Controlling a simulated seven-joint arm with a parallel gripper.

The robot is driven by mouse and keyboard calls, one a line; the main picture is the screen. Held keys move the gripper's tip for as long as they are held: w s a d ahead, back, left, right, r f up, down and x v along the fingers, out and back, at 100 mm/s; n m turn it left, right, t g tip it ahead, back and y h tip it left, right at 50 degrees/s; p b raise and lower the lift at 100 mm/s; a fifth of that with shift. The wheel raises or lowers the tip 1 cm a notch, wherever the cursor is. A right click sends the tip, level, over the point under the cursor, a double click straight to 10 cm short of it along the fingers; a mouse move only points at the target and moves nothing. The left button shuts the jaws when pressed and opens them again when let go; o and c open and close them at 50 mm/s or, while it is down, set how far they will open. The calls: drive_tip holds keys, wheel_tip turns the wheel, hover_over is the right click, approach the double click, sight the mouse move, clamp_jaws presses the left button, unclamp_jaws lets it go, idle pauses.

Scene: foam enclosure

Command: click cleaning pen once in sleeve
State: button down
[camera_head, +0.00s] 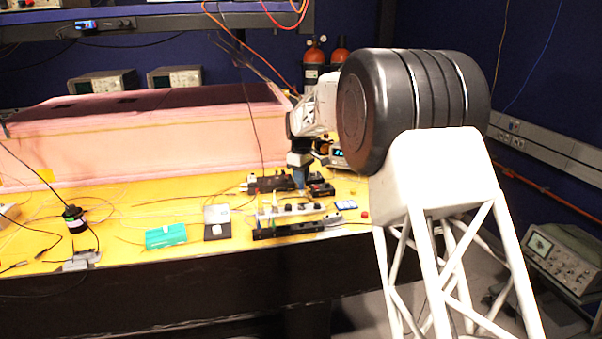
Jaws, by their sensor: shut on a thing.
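My gripper (299,184) points down over the right part of the yellow table (130,215), among small dark devices. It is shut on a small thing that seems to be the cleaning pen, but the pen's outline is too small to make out. I cannot tell which of the small parts below and around the gripper is the sleeve, or whether the pen touches it. A black bar-shaped holder (287,231) with small parts along it lies just in front of the gripper.
A teal box (166,236) and a dark plate with a white piece (217,222) lie left of the holder. A black cylinder (74,218) stands far left. A pink foam enclosure (150,140) fills the back. Thin fibres and cables cross the table.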

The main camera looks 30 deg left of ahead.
sight(301, 188)
drive_tip(key=shift+f, duration=1.2)
drive_tip(key=shift+f, duration=1.35)
idle(1.0)
drive_tip(key=c, duration=1.7)
unclamp_jaws()
drive_tip(key=shift+c, duration=0.2)
clamp_jaws()
drive_tip(key=shift+f, duration=0.1)
drive_tip(key=shift+r, duration=3)
